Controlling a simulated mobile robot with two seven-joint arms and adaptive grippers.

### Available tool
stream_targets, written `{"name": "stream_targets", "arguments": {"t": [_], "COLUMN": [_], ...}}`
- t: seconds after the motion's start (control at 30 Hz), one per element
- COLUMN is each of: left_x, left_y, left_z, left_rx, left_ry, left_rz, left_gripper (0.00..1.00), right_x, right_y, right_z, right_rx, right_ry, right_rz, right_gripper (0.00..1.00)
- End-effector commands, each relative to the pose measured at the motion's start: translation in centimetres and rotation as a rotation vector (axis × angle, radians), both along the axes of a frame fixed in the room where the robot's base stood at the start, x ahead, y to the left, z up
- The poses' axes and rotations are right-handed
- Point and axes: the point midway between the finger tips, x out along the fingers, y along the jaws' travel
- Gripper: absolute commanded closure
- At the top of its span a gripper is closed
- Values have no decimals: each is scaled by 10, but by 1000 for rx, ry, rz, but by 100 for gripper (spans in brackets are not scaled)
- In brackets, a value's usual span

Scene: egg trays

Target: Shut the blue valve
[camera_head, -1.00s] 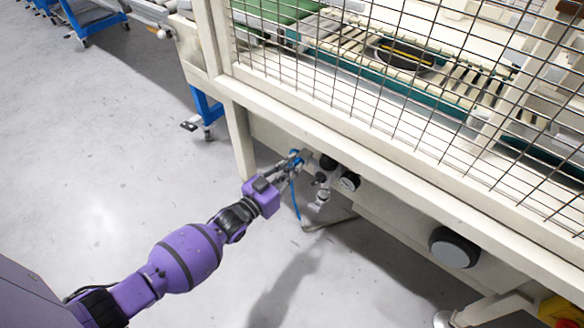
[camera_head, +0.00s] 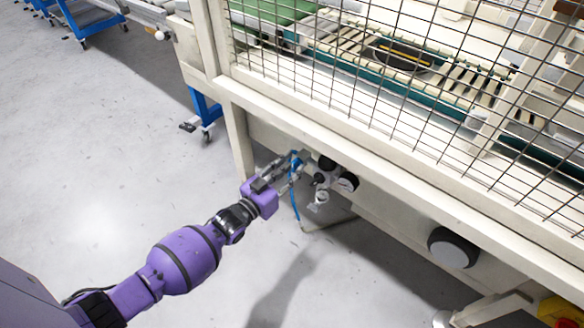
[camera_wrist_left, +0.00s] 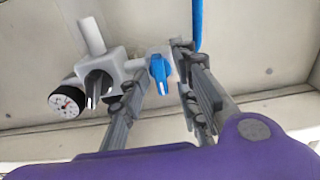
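The blue valve (camera_wrist_left: 159,69) is a small blue handle on a light grey fitting, in the middle of the left wrist view. In the head view the valve (camera_head: 296,162) is a small blue patch at the machine's lower frame, partly covered by the fingers. My left gripper (camera_head: 287,168) is at the valve with its fingers spread. In the left wrist view the gripper (camera_wrist_left: 163,66) has one finger on each side of the blue handle; I cannot tell whether either touches it. My right gripper is not in view.
A black knob (camera_wrist_left: 98,84) and a round gauge (camera_wrist_left: 67,102) sit left of the valve in the wrist view. A blue hose (camera_wrist_left: 196,22) runs close by. The machine's beam (camera_head: 350,150) and mesh guard (camera_head: 400,90) rise above.

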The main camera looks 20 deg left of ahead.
Motion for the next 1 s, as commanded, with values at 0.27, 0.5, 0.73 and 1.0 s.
{"name": "stream_targets", "arguments": {"t": [0.27,0.5,0.73,1.0], "left_x": [-49,-91,-108,-108], "left_y": [18,33,39,39], "left_z": [-2,-1,0,0], "left_rx": [1,0,-1,0], "left_ry": [4,1,0,-1], "left_rz": [1,0,-1,-1], "left_gripper": [72,72,72,72], "right_x": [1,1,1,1], "right_y": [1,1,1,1], "right_z": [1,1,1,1], "right_rx": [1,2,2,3], "right_ry": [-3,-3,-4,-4], "right_rz": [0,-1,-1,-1], "right_gripper": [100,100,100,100]}}
